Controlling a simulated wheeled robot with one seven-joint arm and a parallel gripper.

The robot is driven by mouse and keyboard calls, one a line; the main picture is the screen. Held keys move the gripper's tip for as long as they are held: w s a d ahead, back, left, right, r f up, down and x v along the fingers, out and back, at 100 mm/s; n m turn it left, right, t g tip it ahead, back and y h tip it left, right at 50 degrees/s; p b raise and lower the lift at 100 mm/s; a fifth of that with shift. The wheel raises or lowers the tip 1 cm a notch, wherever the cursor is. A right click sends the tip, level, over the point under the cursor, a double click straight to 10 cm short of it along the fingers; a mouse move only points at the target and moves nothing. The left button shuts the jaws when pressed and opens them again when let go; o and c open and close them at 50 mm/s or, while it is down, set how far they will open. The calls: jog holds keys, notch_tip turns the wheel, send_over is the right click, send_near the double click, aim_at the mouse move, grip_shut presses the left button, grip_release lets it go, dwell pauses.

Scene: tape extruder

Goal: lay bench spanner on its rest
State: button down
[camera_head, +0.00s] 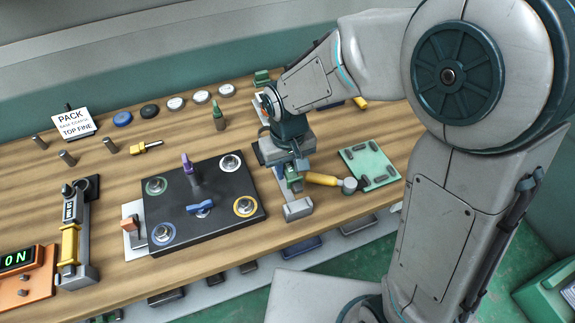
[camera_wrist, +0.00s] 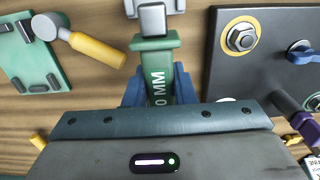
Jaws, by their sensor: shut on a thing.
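My gripper (camera_head: 291,180) points down at the bench, right of the black plate. In the wrist view its blue fingers (camera_wrist: 157,90) are shut on a green bar (camera_wrist: 157,58) with lettering ending in "MM". A grey block (camera_wrist: 152,18) sits at the bar's far end; it also shows in the head view (camera_head: 297,208). I cannot tell whether this bar is the bench spanner. A yellow-handled tool (camera_head: 321,179) with a round grey head lies close to the right. Its head is at the edge of a green plate (camera_head: 385,158) with dark pegs, possibly a rest.
The black plate (camera_head: 230,219) carries several ringed nuts, a blue lever (camera_head: 201,208) and a purple handle (camera_head: 187,163). A yellow-banded grey fixture (camera_head: 72,240) stands at left. A row of discs (camera_head: 174,103) and a sign (camera_head: 75,122) are behind.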

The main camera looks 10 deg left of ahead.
jog(key=shift+f+b, duration=2.2)
jog(key=shift+f, duration=0.7)
jog(key=c, duration=1.1)
grip_release()
notch_tip(320, 180, up, 14)
jog(key=shift+f, duration=0.1)
jog(key=s+d+m+t, duration=0.1)
jog(key=s+d+m, duration=0.1)
jog(key=d, duration=0.5)
jog(key=s+d+m+t, duration=0.1)
jog(key=s+d+m, duration=0.1)
jog(key=d, duration=0.6)
jog(key=s+d+f+m, duration=0.1)
jog(key=s+d+m, duration=0.1)
jog(key=d, duration=0.5)
jog(key=shift+s+d+t, duration=0.25)
jog(key=shift+s+t, duration=0.15)
jog(key=shift+s, duration=0.3)
